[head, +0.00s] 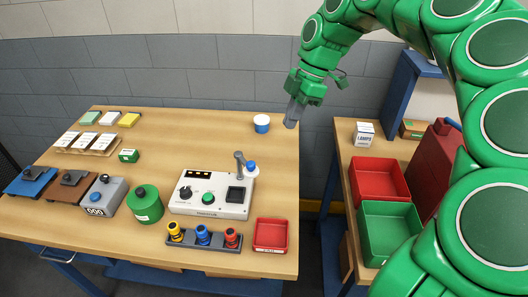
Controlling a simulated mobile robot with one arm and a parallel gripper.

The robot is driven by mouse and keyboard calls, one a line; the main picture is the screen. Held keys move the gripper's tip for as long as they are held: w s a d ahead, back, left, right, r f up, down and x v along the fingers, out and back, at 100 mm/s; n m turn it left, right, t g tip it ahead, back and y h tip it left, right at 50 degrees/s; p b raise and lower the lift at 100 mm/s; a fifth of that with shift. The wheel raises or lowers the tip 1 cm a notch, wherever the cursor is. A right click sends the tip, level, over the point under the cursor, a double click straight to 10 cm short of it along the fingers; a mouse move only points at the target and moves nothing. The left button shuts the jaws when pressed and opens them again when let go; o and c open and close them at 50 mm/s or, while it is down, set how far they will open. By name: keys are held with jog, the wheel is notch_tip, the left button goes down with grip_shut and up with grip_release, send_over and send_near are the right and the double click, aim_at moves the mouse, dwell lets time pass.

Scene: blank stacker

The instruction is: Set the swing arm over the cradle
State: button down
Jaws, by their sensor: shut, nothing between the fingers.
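A white machine (210,207) with knobs and a row of small indicators stands at the front middle of the wooden table. A grey swing arm (240,160) rises at its back right corner, with a blue and white piece (252,169) beside it to the right. A dark square recess (235,195), which may be the cradle, is on the machine's right part, in front of the arm. I cannot tell the arm's exact direction. My gripper (291,122) is shut and empty, pointing down near the table's right edge, apart from the machine and to its upper right.
A blue and white cup (262,123) stands near my gripper. A green canister (145,204) is left of the machine. In front are a rack of coloured pieces (203,238) and a red tray (270,235). The right table holds red (378,180) and green (388,231) bins. The table's back middle is clear.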

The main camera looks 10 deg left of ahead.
aim_at(253, 166)
jog(key=shift+s+a+f, duration=0.55)
jog(key=shift+a+f, duration=0.55)
jog(key=shift+f, duration=0.45)
jog(key=shift+s+a+f, duration=0.55)
jog(key=shift+a+f, duration=0.55)
jog(key=shift+f, duration=0.4)
jog(key=shift+s+a+f, duration=0.55)
jog(key=shift+a+f, duration=0.55)
jog(key=shift+f, duration=0.45)
jog(key=shift+s+a+m+y, duration=0.25)
jog(key=shift+s+m, duration=0.2)
jog(key=shift+m, duration=0.25)
jog(key=shift+s+a+m+t, duration=0.55)
jog(key=shift+s+m+t, duration=0.2)
jog(key=shift+m, duration=0.45)
jog(key=shift+s+a+m+t, duration=0.35)
jog(key=shift+s+a+m, duration=0.25)
jog(key=shift+a+m, duration=0.45)
jog(key=shift+s+a, duration=0.15)
jog(key=shift+a, duration=0.15)
